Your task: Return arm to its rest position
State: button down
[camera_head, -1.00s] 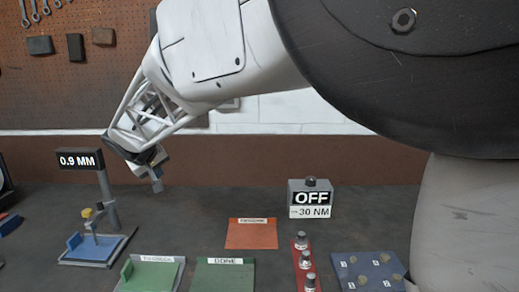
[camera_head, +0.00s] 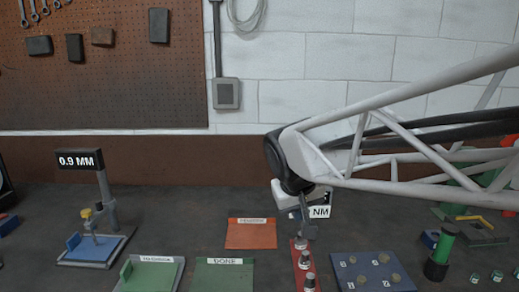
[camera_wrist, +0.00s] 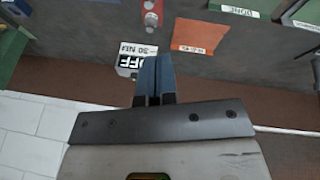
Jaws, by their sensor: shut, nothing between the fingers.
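My gripper (camera_head: 308,230) hangs above the bench at the right of centre in the head view, just in front of the torque display box (camera_head: 320,212) and partly hiding it. In the wrist view its blue fingers (camera_wrist: 153,72) are pressed together with nothing between them. The box also shows in the wrist view (camera_wrist: 130,62), partly behind the fingers, reading OFF and 30 NM. My arm reaches in from the right of the head view.
An orange mat (camera_head: 251,235), a green DONE mat (camera_head: 223,276), a red strip (camera_head: 296,262) with several knobs and a blue plate (camera_head: 372,272) lie in front. A gauge stand (camera_head: 107,205) reading 0.9 MM is left. A green cylinder (camera_head: 441,246) stands right. Bench between gauge and orange mat is clear.

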jog(key=s+d+f+m, duration=0.1)
jog(key=s+d+f, duration=0.1)
jog(key=s, duration=0.4)
jog(key=s+d+f+m+g, duration=0.1)
jog(key=s+d+f, duration=0.1)
jog(key=s+d, duration=0.2)
jog(key=s+d+f+m+y, duration=0.1)
jog(key=s+d+f, duration=0.2)
jog(key=s, duration=0.5)
jog(key=shift+s+d, duration=0.3)
jog(key=shift+d, duration=0.25)
jog(key=shift+w+r, duration=0.1)
